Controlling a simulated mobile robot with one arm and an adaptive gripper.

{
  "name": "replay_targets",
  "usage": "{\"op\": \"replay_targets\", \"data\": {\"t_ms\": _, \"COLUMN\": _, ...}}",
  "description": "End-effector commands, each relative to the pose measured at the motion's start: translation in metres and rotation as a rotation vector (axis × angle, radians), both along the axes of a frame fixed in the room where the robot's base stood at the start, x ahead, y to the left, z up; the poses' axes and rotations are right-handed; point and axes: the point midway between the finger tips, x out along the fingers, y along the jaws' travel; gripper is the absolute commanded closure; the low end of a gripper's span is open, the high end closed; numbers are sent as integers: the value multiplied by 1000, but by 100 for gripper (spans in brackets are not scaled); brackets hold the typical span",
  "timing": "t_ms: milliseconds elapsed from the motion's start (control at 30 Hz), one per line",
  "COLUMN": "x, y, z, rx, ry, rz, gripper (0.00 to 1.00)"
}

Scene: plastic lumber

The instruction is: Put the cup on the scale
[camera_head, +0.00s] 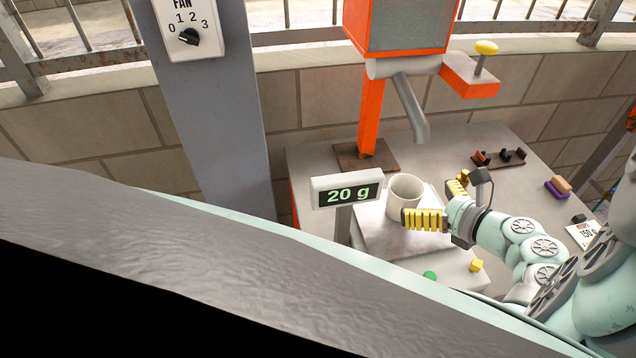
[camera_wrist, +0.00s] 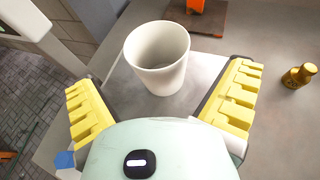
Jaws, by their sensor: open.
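The white cup (camera_head: 404,197) stands upright on the flat plate of the scale (camera_head: 378,235), under the metal spout. The scale's display (camera_head: 346,190) reads 20 g. My gripper (camera_head: 436,204) is open beside the cup, with yellow ridged fingers. In the wrist view the cup (camera_wrist: 158,58) stands just beyond the fingertips, and the gap between the fingers (camera_wrist: 162,98) is empty. The cup looks empty inside. In the head view one finger overlaps the lower right of the cup, so I cannot tell there whether they touch.
An orange dispenser (camera_head: 370,110) with a spout (camera_head: 411,108) rises behind the scale. A small brass weight (camera_wrist: 299,76) stands right of the cup. A rack of dark pieces (camera_head: 498,158) and a 150 g card (camera_head: 584,234) lie on the table's right side.

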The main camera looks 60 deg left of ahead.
Motion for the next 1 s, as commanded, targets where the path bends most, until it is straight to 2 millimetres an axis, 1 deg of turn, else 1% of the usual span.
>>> {"op": "replay_targets", "data": {"t_ms": 33, "x": 1, "y": -12, "z": 2, "rx": -3, "ry": -1, "rz": -8, "gripper": 0}}
{"op": "replay_targets", "data": {"t_ms": 100, "x": 2, "y": -23, "z": 7, "rx": -2, "ry": -3, "rz": -10, "gripper": 0}}
{"op": "replay_targets", "data": {"t_ms": 200, "x": 1, "y": -38, "z": 12, "rx": -3, "ry": 1, "rz": -8, "gripper": 0}}
{"op": "replay_targets", "data": {"t_ms": 333, "x": 1, "y": -52, "z": 19, "rx": -2, "ry": 1, "rz": -5, "gripper": 0}}
{"op": "replay_targets", "data": {"t_ms": 500, "x": 0, "y": -62, "z": 23, "rx": -2, "ry": 0, "rz": -2, "gripper": 0}}
{"op": "replay_targets", "data": {"t_ms": 667, "x": -1, "y": -64, "z": 24, "rx": -3, "ry": 1, "rz": 1, "gripper": 0}}
{"op": "replay_targets", "data": {"t_ms": 733, "x": 2, "y": -65, "z": 23, "rx": -5, "ry": -7, "rz": -10, "gripper": 0}}
{"op": "replay_targets", "data": {"t_ms": 767, "x": 5, "y": -65, "z": 22, "rx": -8, "ry": -18, "rz": -23, "gripper": 0}}
{"op": "replay_targets", "data": {"t_ms": 867, "x": 26, "y": -70, "z": 15, "rx": -32, "ry": -90, "rz": -109, "gripper": 0}}
{"op": "replay_targets", "data": {"t_ms": 967, "x": 62, "y": -86, "z": 4, "rx": -94, "ry": -230, "rz": -257, "gripper": 0}}
{"op": "replay_targets", "data": {"t_ms": 1000, "x": 79, "y": -96, "z": 0, "rx": -134, "ry": -304, "rz": -324, "gripper": 0}}
